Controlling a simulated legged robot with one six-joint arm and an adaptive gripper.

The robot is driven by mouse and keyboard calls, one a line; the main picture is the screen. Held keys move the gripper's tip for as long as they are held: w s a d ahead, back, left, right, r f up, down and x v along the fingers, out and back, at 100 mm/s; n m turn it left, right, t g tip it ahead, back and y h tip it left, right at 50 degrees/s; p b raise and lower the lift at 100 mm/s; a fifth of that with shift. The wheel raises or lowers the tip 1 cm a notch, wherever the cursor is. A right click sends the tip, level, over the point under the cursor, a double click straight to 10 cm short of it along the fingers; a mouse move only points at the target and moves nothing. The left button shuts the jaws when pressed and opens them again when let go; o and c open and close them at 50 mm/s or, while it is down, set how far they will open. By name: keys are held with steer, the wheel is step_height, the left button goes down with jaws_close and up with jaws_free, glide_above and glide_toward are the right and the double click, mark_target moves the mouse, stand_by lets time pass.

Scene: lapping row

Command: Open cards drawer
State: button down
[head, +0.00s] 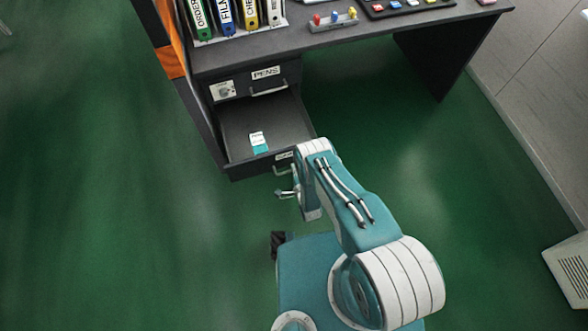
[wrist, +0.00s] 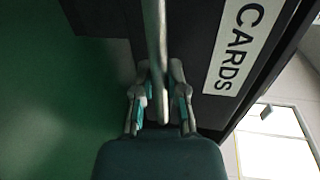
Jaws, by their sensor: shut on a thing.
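The cards drawer (head: 232,135) is the lower drawer of the dark desk and stands pulled well out, its inside showing in the head view. A small white and teal item (head: 258,142) lies in it near the front. The drawer's front carries a CARDS label, which reads clearly in the wrist view (wrist: 236,45). Its pale bar handle (wrist: 152,35) runs between the fingers of my gripper (wrist: 160,90). My gripper is shut on this handle. In the head view my gripper (head: 286,192) is at the drawer front, partly hidden by my arm.
The PENS drawer (head: 254,81) above is shut. Several binders (head: 236,16), a holder with coloured pieces (head: 334,21) and a dark tray (head: 405,8) stand on the desktop (head: 300,42). Green floor (head: 110,190) lies free to the left. A pale box (head: 572,265) is at the right.

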steer(key=shift+s+f, duration=0.2)
steer(key=shift+f, duration=0.05)
steer(key=c, duration=0.7)
jaws_free()
steer(key=shift+w, duration=0.15)
steer(key=shift+r, duration=0.1)
steer(key=v, duration=0.7)
steer(key=shift+s+d, duration=0.1)
steer(key=shift+s, duration=0.1)
